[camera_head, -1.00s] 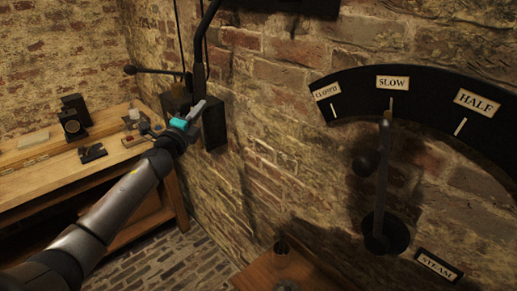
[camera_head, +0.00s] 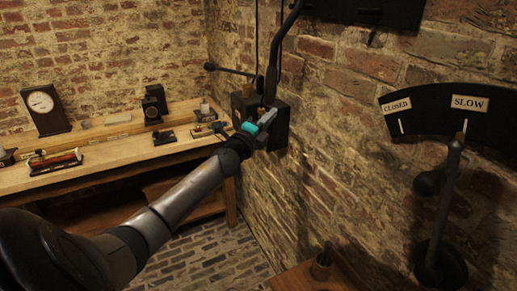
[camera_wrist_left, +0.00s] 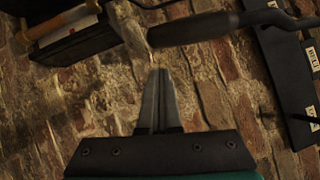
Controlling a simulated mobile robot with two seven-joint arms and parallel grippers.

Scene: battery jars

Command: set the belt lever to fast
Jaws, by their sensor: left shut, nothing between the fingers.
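The belt lever, a dark bent rod with a thick grip (camera_head: 271,85), hangs down from a dark plate (camera_head: 365,12) at the top of the head view. In the left wrist view the grip (camera_wrist_left: 195,28) lies across the top, and the plate (camera_wrist_left: 285,75) at the right bears small labels too blurred to read surely. My left gripper (camera_head: 268,116) is shut and empty, just below the grip's lower end in the head view. In the left wrist view its closed fingertips (camera_wrist_left: 158,72) point toward the grip with a small gap in the picture. My right gripper is out of view.
A dark wall box (camera_head: 278,132) with a thin side lever (camera_head: 232,70) is behind my left gripper. A second wall lever (camera_head: 447,195) points at SLOW on a black arc (camera_head: 430,118). A wooden bench (camera_head: 120,155) with instruments stands at the left.

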